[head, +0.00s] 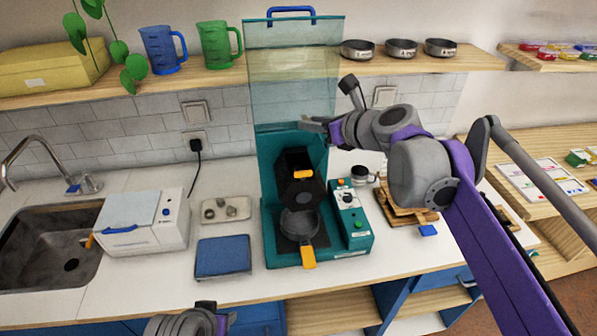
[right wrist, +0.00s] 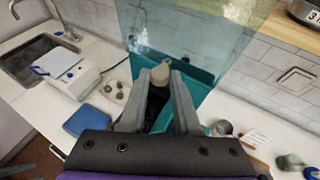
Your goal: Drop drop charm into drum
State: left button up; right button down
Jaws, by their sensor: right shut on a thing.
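My right gripper (head: 316,122) is high in front of the teal machine's raised clear panel, above the dark open drum (head: 299,190). In the right wrist view its fingers (right wrist: 161,82) are shut on a small pale beige drop charm (right wrist: 161,72), rounded with a narrow top. The charm cannot be made out in the head view. The drum has an orange tab and sits inside the teal machine (head: 268,225), with a grey round pan with an orange handle (head: 300,224) below it. My left gripper (head: 212,312) is at the bottom edge, partly cut off.
A pale tray (head: 239,212) with several small grey pieces and a blue pad (head: 223,257) lie left of the machine. A white box (head: 145,222) stands by the sink. Wooden boards (head: 400,203) lie to the right. A shelf (head: 230,75) runs above, behind the raised panel.

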jog(key=b, duration=0.2)
send_over(313, 166)
notch_tip(313, 166, down, 5)
jog(key=shift+w, duration=0.1)
pick_arm(q)
jog(key=f, duration=0.1)
jog(key=s+f, duration=0.1)
jog(key=f, duration=0.1)
jog(key=shift+s, duration=0.25)
pick_arm(e)
jog(key=shift+a, duration=0.1)
jog(key=c, duration=0.5)
grip_release()
jog(key=shift+c, duration=0.2)
jog(key=shift+r, duration=0.1)
